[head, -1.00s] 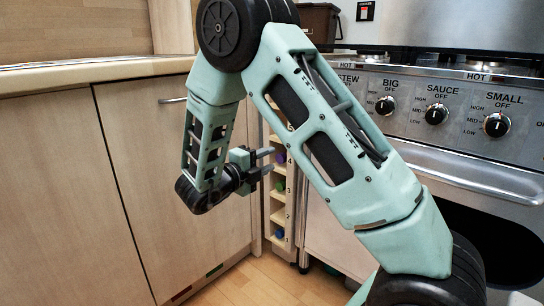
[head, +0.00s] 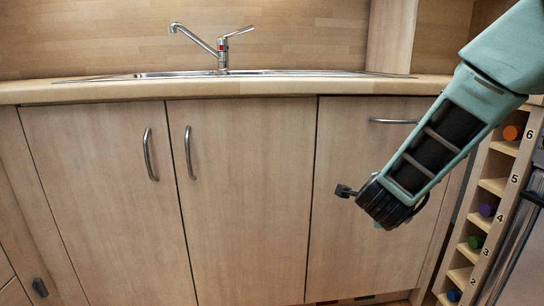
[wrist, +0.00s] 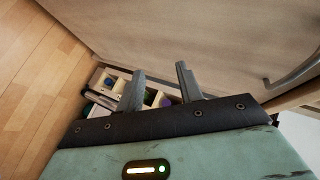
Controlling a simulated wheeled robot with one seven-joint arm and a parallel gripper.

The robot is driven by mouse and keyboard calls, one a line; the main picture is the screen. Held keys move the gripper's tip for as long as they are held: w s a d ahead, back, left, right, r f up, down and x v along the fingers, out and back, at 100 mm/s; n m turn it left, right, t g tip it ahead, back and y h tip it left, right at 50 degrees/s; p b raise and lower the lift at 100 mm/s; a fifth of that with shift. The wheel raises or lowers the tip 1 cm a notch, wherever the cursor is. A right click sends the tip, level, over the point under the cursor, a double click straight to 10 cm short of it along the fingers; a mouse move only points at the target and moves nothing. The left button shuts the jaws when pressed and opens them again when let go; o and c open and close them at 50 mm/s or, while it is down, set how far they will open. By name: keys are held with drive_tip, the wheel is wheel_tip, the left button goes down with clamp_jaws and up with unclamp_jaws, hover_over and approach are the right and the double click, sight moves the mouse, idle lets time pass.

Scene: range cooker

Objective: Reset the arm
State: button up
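My arm (head: 440,140) hangs down at the right of the head view, with its elbow out of the frame. Its wrist end is in front of the right cabinet door. Only a small dark part shows beyond the wrist there, and the fingers cannot be made out. In the wrist view, my gripper (wrist: 160,72) has its two grey fingers spread apart. No object is held between them.
Wooden cabinet doors (head: 240,200) with metal handles stand below a counter with a sink tap (head: 222,48). A numbered bottle rack (head: 490,190) is at the right, close to my arm. The wrist view shows wooden floor (wrist: 30,70) at left.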

drive_tip(key=s+a+n+g+y, duration=0.2)
drive_tip(key=s+a+n+y, duration=0.3)
drive_tip(key=s+a+n, duration=0.3)
drive_tip(key=s+a+n+g+y, duration=0.2)
drive_tip(key=s+a+n+y, duration=0.35)
drive_tip(key=a+n, duration=0.4)
drive_tip(key=s+d+n+g+h+p, duration=0.3)
drive_tip(key=s+n+g, duration=0.6)
drive_tip(key=s, duration=1.1)
wheel_tip(320, 180, up, 38)
drive_tip(key=n+t+p, duration=0.2)
drive_tip(key=p, duration=3.4)
drive_tip(key=shift+s+d+h+p, duration=0.25)
drive_tip(key=shift+s+h+p, duration=0.1)
drive_tip(key=shift+h, duration=0.1)
